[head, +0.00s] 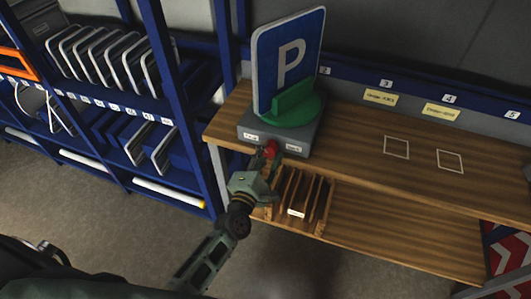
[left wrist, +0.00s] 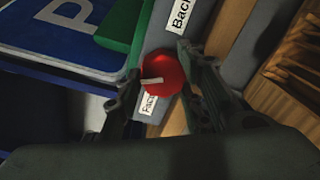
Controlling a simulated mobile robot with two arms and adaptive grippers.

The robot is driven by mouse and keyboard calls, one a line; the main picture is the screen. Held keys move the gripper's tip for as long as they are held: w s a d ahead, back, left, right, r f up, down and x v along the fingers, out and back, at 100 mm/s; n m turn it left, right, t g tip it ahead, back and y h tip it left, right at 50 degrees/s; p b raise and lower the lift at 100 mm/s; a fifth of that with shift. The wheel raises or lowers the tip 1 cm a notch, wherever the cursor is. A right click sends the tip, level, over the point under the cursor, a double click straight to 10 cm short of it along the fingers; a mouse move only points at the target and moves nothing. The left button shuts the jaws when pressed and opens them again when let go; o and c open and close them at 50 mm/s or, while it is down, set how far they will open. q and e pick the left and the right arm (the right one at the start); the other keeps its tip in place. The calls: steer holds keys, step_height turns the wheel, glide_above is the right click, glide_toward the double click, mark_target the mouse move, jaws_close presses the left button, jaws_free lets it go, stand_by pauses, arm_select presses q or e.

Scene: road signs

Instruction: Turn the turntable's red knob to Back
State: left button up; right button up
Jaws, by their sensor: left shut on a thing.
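The turntable's grey base (head: 252,126) stands on the wooden bench and carries a green holder (head: 294,103) with a blue parking sign (head: 272,62), its white P facing me. The red knob (head: 271,147) is on the base's front, between two white labels. In the left wrist view the red knob (left wrist: 166,71) has a white pointer mark directed to the picture's left; the Back label (left wrist: 181,14) is above it and the Face label (left wrist: 148,104) below. My left gripper (head: 266,155) is shut on the knob, with a finger on either side. My right gripper is not in view.
The bench top (head: 350,135) is clear to the right, with white outlined squares and numbered labels. A wooden slotted rack (head: 322,205) sits below the bench top near my left arm. A blue shelf unit (head: 190,120) with several signs stands at left.

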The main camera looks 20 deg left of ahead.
arm_select(q)
steer(key=m, duration=0.2)
steer(key=r+m+p, duration=0.1)
steer(key=m, duration=0.2)
steer(key=shift+w+m, duration=0.15)
steer(key=shift+m, duration=0.15)
steer(key=m+p, duration=0.1)
steer(key=m, duration=0.5)
steer(key=shift+d+p, duration=0.15)
steer(key=shift+p, duration=0.25)
steer(key=m+p, duration=0.1)
steer(key=m, duration=0.4)
steer(key=shift+d+f+m, duration=0.1)
steer(key=shift+d+m, duration=0.05)
steer(key=shift+m, duration=0.15)
steer(key=m, duration=0.5)
steer(key=shift+d+f+m, duration=0.1)
steer(key=shift+f+m, duration=0.1)
steer(key=shift+m, duration=0.1)
steer(key=o, duration=0.9)
steer(key=shift+f, duration=0.1)
steer(key=shift+c, duration=0.2)
steer(key=shift+o, duration=1)
steer(key=shift+d+f, duration=0.1)
steer(key=shift+d, duration=0.05)
